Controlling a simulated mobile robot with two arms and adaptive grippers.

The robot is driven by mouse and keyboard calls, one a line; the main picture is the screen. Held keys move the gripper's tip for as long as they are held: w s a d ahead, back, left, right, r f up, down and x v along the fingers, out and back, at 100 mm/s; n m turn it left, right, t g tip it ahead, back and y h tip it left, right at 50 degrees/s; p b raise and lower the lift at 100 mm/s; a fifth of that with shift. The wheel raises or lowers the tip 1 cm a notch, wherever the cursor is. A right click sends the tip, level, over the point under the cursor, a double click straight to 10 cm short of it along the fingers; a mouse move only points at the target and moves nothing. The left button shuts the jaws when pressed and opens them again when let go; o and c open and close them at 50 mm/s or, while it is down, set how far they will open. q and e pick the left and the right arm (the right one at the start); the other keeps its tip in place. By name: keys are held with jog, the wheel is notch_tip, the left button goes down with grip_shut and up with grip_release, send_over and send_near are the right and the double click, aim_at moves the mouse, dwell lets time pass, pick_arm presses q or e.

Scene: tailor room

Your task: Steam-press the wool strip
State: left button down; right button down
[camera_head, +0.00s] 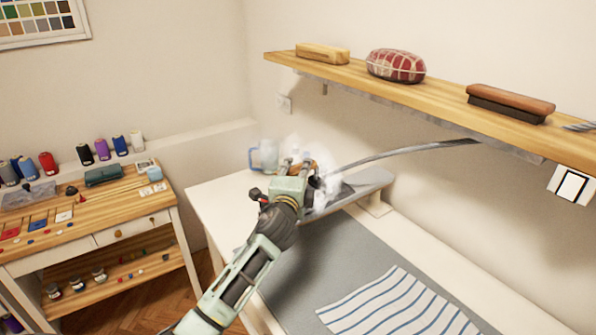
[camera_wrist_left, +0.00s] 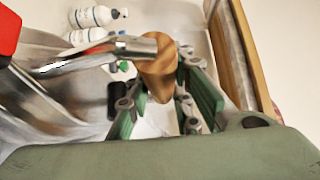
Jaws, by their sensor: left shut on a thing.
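My left gripper (camera_head: 297,167) reaches to the far end of the pressing table, shut on the brown wooden handle (camera_wrist_left: 158,72) of the steam iron. In the left wrist view the handle sits between the green fingers, and the iron's shiny metal body (camera_wrist_left: 60,85) shows at the left. In the head view the gripper hides most of the iron, and white steam (camera_head: 325,195) drifts around it. A grey tapered board (camera_head: 368,184) lies beside the iron. A white cloth with blue stripes (camera_head: 395,305) lies on the grey mat (camera_head: 310,270). I cannot make out a wool strip. My right gripper is out of view.
A grey hose (camera_head: 410,150) arcs toward the shelf. A clear jug (camera_head: 267,156) stands behind the gripper. The wooden shelf (camera_head: 440,100) overhangs the table's back, holding a brush, a red checked cushion and a wooden block. A side bench (camera_head: 100,205) stands left.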

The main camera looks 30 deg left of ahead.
aim_at(315, 166)
pick_arm(q)
jog(key=shift+w+d+r, duration=0.1)
jog(key=shift+w+r, duration=0.05)
jog(key=shift+w, duration=0.05)
jog(key=shift+w+d+r+b, duration=0.1)
jog(key=shift+w+d+b, duration=0.25)
jog(key=shift+w, duration=0.5)
jog(key=shift+w+d+f+b, duration=0.1)
jog(key=shift+w+d+b, duration=0.3)
jog(key=shift+w, duration=0.5)
jog(key=shift+w+d+r+b, duration=0.1)
jog(key=shift+w+d+b, duration=0.25)
jog(key=shift+w, duration=0.5)
jog(key=shift+w, duration=0.1)
jog(key=shift+w+d+b, duration=0.4)
jog(key=shift+w+b, duration=0.2)
jog(key=shift+w, duration=0.3)
jog(key=shift+w+d+b, duration=0.35)
jog(key=shift+w+b, duration=0.2)
jog(key=shift+w, duration=0.3)
jog(key=shift+w+d+b, duration=0.4)
jog(key=shift+w+b, duration=0.2)
jog(key=shift+w, duration=0.3)
jog(key=shift+d, duration=0.15)
jog(key=shift+s+d+r, duration=0.1)
jog(key=shift+s+d, duration=0.2)
jog(key=shift+d, duration=0.3)
jog(key=shift+s+d, duration=0.25)
jog(key=shift+d, duration=0.3)
